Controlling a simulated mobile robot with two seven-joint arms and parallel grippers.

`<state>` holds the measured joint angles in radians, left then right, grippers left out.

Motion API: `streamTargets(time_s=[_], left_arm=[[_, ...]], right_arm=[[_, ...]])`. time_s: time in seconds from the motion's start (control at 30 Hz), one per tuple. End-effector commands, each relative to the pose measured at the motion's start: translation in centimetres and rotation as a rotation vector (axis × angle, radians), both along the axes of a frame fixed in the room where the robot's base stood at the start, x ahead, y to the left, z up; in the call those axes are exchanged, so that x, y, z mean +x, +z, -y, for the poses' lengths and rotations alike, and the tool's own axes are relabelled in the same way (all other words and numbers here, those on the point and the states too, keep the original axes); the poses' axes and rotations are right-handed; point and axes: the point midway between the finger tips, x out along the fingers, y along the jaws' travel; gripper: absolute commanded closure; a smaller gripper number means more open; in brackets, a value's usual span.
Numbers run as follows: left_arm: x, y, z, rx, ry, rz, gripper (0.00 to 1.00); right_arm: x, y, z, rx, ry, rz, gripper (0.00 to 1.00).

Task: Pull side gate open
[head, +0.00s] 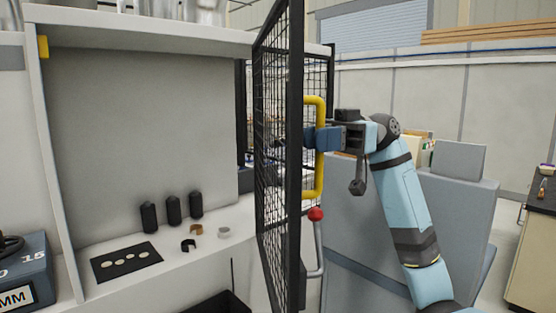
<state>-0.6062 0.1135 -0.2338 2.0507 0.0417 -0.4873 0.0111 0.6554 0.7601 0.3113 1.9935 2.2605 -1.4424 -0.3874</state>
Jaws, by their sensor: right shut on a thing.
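The side gate (294,160) is a black-framed wire mesh panel seen nearly edge-on in the middle of the head view. It stands swung out from the machine. A yellow handle (320,185) is fixed on its right side. My right gripper (318,138) is shut on the yellow handle, at its upper part; the blue fingers cover that stretch of it. A lever with a red knob (316,214) sits just below the handle. My left gripper is not in view.
Left of the gate is an open bay with a white shelf (200,250) bearing several black cylinders, small rings and a black plate with holes (127,262). A blue box (25,272) stands at far left. A dark-topped bench (540,200) is at far right.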

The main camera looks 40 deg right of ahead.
Motion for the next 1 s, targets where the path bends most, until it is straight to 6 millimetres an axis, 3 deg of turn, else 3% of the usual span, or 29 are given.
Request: streamTargets(time_s=[0.1, 0.3, 0.73, 0.77, 0.83, 0.87, 1.0], left_arm=[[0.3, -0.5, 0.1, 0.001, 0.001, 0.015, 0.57], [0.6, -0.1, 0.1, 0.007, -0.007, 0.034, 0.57], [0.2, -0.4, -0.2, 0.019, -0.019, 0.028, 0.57], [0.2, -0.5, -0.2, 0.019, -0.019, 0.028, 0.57], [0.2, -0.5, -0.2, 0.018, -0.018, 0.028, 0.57], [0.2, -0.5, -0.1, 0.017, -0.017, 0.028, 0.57], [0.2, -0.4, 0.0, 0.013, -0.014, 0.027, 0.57]], right_arm=[[-0.8, -0.3, 1.9, -0.001, -0.001, 0.0, 1.0], [-1.4, -0.1, 3.5, 0.0, -0.001, -0.002, 1.0], [-1.4, 0.0, 3.9, 0.0, -0.002, -0.003, 1.0], [-1.4, 0.1, 3.9, 0.0, -0.002, -0.003, 0.79], [-1.4, 0.1, 3.9, 0.001, -0.002, -0.003, 0.63], [-1.4, 0.1, 3.9, 0.001, -0.002, -0.003, 0.59], [-1.4, 0.0, 3.8, 0.0, -0.002, -0.003, 0.59]])
